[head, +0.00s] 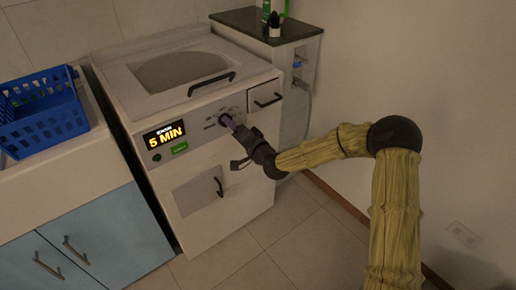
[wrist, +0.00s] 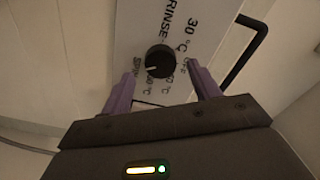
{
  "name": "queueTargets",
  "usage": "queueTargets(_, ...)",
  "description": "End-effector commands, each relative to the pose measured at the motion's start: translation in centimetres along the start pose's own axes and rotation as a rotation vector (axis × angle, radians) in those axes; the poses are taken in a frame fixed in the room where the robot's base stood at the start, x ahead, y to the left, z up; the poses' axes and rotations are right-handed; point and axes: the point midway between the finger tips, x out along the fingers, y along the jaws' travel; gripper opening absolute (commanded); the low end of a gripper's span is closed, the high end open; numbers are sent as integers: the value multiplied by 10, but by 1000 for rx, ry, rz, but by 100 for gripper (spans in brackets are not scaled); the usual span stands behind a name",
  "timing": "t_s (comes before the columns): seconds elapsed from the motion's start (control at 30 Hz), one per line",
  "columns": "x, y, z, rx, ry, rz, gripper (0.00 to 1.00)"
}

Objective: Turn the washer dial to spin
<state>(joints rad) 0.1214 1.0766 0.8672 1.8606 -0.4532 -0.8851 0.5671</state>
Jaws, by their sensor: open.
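The white washer (head: 235,188) stands against the wall in the head view, its display reading 5 MIN. Its round black dial (wrist: 161,58) shows in the wrist view, with a white pointer mark toward the lower left. Labels around it include RINSE and 30 °C; the label left of the pointer looks like SPIN, and others are partly hidden. My gripper (wrist: 161,72) is open, its purple fingers on either side of the dial in the picture. I cannot tell whether they touch it. In the head view my gripper (head: 229,122) is at the washer's front panel and hides the dial.
A blue basket (head: 42,115) sits on the counter at left, above blue cabinet doors (head: 100,225). A black drawer handle (head: 268,100) is right of the dial; a lower door handle (head: 219,187) is below. A dark-topped cabinet with bottles stands behind. The floor in front is clear.

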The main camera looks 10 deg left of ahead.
Motion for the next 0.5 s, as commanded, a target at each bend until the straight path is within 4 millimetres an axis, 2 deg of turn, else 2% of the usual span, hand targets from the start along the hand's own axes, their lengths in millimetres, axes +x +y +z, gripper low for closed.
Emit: queueTargets(0.5,-95,0,-1,1,-1,4,62)
